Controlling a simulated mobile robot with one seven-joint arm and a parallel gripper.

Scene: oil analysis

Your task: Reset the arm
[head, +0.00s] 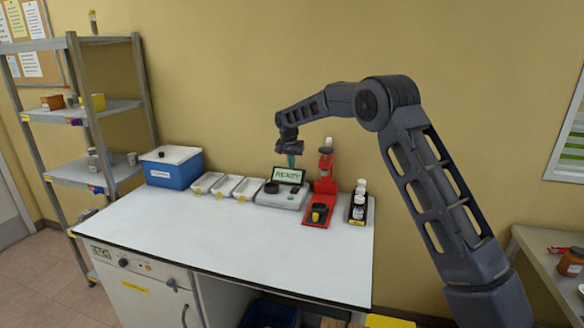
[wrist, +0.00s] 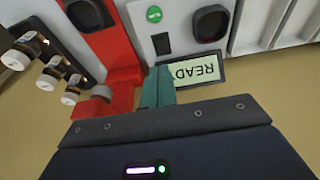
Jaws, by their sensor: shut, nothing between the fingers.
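My arm reaches over the white bench from the right in the head view. My gripper (head: 291,160) hangs above the back of the bench, in front of the screen of the analyser (head: 282,200). Its teal fingers (wrist: 158,88) show in the wrist view, shut together with nothing between them. The analyser's screen reads "READY" and also shows in the wrist view (wrist: 198,70), beside the fingers. The red stand (head: 325,185) is just right of the gripper in the head view. In the wrist view the fingers overlap the gap between the stand (wrist: 113,50) and the analyser.
A black rack with small white-capped bottles (head: 358,205) stands right of the red stand. White trays (head: 228,185) and a blue box (head: 172,172) stand to the left. The front of the bench (head: 230,245) is clear. A metal shelf (head: 85,105) stands at far left.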

